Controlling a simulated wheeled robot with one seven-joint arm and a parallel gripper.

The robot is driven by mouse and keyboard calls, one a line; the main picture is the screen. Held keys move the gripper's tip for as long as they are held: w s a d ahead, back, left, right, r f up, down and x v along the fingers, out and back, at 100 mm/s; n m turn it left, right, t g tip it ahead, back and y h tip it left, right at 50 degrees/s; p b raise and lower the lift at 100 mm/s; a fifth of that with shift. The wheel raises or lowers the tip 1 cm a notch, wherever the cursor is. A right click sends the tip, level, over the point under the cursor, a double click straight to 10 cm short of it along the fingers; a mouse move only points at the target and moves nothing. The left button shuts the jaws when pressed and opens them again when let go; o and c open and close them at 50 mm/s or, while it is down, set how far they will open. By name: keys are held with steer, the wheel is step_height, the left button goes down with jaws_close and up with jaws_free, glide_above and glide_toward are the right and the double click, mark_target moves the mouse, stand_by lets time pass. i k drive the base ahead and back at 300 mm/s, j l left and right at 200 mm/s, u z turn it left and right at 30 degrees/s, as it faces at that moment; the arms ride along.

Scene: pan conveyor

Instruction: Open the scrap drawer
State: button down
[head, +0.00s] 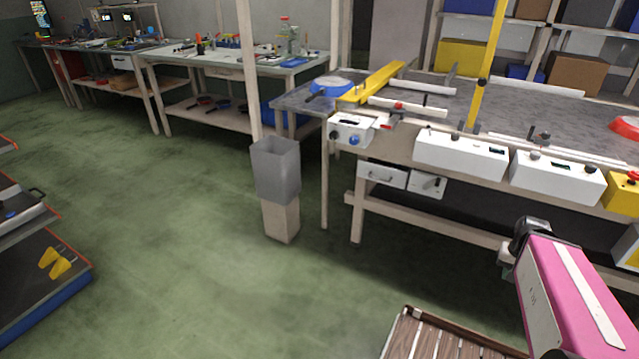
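Two small white drawers hang side by side under the left part of the long workbench in the head view. The left drawer (382,175) has a dark handle on its front and looks shut. The right drawer (427,185) is smaller and has a dark handle or knob. No readable label shows which one is the scrap drawer. My pink and white arm comes in at the lower right. My gripper (510,256) is at its dark far end, apart from the drawers and to their right and nearer. Its fingers are too small and hidden to read.
A grey bin (276,171) stands on a wooden post left of the drawers. The workbench (520,100) carries white control boxes and a yellow arm. A slatted wooden platform (440,338) lies at the bottom. A shelf rack (45,300) stands at left. Green floor between is clear.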

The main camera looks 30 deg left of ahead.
mark_target(385, 173)
steer(key=j+u, duration=0.1)
steer(key=u, duration=0.95)
steer(key=i+l+u, duration=0.2)
steer(key=u, duration=0.15)
steer(key=i+l+u, duration=0.15)
steer(key=u, duration=0.25)
steer(key=l, duration=0.1)
